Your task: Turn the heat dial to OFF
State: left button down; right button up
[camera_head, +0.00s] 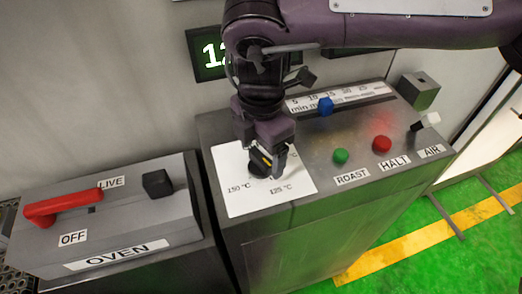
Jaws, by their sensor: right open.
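The heat dial (258,172) is a dark knob on a white plate (240,203) marked with temperatures, 150 °C and 125 °C being readable. My right gripper (264,164) points down right over the dial with its jaws open. Its fingers hide most of the dial, its pointer and the upper labels, so I cannot read the setting or see an OFF mark on this plate. I cannot tell whether the fingers touch the dial. My left gripper is not in view.
Right of the plate are a blue knob (325,106) on a minutes scale, a green ROAST button (341,156), a red HALT button (382,144) and an AIR switch (428,120). An OVEN box (120,225) with a red lever (62,207) stands left. A display (208,56) hangs behind.

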jog(key=shift+f, duration=0.55)
jog(key=shift+c, duration=0.3)
jog(key=c, duration=0.9)
